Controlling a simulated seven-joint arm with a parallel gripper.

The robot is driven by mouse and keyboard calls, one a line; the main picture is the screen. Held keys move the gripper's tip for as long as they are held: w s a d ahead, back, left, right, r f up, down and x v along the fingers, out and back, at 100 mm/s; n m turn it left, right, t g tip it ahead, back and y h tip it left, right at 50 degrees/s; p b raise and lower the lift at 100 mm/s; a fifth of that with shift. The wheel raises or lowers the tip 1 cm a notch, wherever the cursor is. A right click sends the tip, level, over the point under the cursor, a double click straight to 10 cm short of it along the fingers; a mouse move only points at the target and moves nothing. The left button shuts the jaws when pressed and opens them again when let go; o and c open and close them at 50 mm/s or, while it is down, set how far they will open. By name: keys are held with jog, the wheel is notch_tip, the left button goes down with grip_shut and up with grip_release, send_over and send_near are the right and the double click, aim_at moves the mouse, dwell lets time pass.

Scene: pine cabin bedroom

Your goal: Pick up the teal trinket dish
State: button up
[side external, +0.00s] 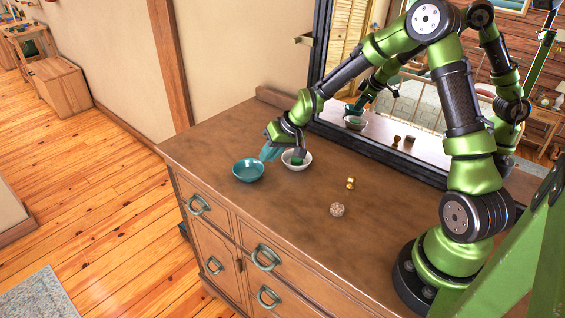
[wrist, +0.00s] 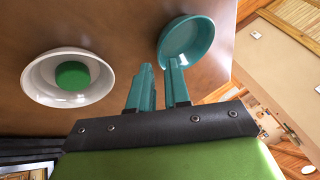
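The teal trinket dish (side external: 248,175) sits upright on the wooden dresser top, near its left front part. In the wrist view the dish (wrist: 187,42) is at top centre-right, just beyond the fingertips. My gripper (side external: 266,156) points down at the dish's right side, close to its rim. In the wrist view the two teal fingers of my gripper (wrist: 160,65) are apart with nothing clearly held between them. The right fingertip overlaps the dish's near rim in that view; I cannot tell whether it touches.
A white bowl (side external: 306,162) with a green item (wrist: 72,77) in it stands right beside the dish. Small gold pieces (side external: 350,183) and a round patterned ball (side external: 337,209) lie nearer my base. A mirror (side external: 405,150) stands along the dresser's back. The dresser top (side external: 270,205) in front is clear.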

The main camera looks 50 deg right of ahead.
aim_at(265, 172)
jog(key=x, duration=0.3)
jog(key=shift+a+f, duration=0.15)
jog(key=shift+f, duration=0.1)
grip_shut()
